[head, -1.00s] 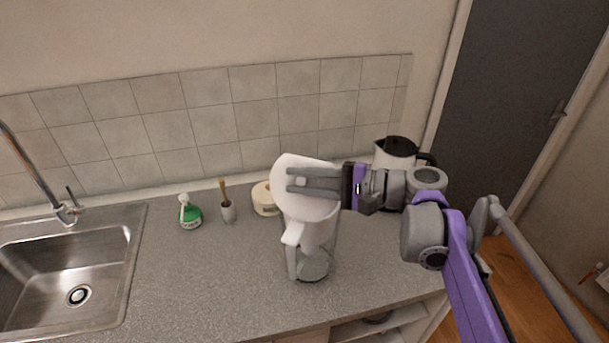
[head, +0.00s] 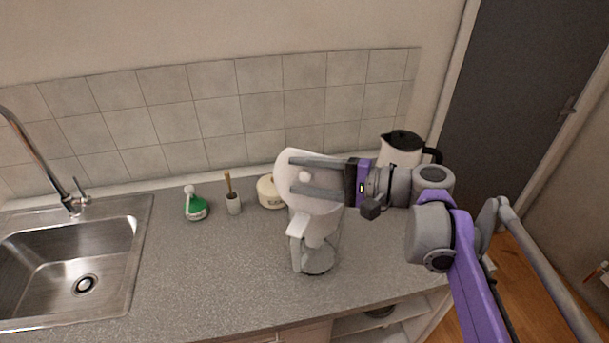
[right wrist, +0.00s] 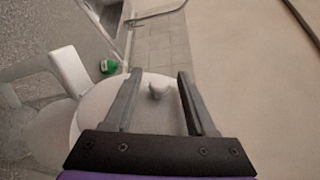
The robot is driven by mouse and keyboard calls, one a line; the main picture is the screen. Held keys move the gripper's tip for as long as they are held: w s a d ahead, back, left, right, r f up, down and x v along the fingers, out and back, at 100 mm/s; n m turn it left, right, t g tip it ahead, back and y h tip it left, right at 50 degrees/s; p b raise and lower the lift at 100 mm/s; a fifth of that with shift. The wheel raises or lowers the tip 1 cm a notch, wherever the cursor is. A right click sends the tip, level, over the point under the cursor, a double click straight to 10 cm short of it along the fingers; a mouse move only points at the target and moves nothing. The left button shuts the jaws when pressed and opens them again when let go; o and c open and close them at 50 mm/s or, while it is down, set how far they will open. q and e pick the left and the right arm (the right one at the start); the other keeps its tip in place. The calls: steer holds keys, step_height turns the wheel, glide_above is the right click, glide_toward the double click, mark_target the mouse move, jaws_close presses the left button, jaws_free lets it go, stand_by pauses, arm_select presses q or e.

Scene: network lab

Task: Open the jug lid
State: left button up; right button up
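The white jug (head: 299,250) with a clear lower body stands on the counter. Its round white lid (head: 322,202) is raised and tilted, with its knobbed face toward the head camera. My right gripper (head: 291,173) comes in from the right and is open, with one finger on each side of the lid's small knob (head: 304,176). In the right wrist view the knob (right wrist: 159,90) sits between the spread fingers, with a gap on both sides. The lid (right wrist: 150,118) hides part of the jug there. My left gripper is out of view.
A cream pot (head: 268,192), a brush in a cup (head: 233,204) and a green-and-white bottle (head: 195,204) stand along the wall. A white kettle (head: 399,152) stands behind my right arm.

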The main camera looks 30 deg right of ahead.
steer(key=shift+s+d, duration=0.35)
steer(key=shift+d, duration=0.1)
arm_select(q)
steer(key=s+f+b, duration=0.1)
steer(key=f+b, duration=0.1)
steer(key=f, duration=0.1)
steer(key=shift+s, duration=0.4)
arm_select(e)
steer(key=v, duration=0.9)
steer(key=shift+s+d, duration=0.25)
steer(key=shift+s, duration=0.05)
steer(key=shift+r, duration=0.1)
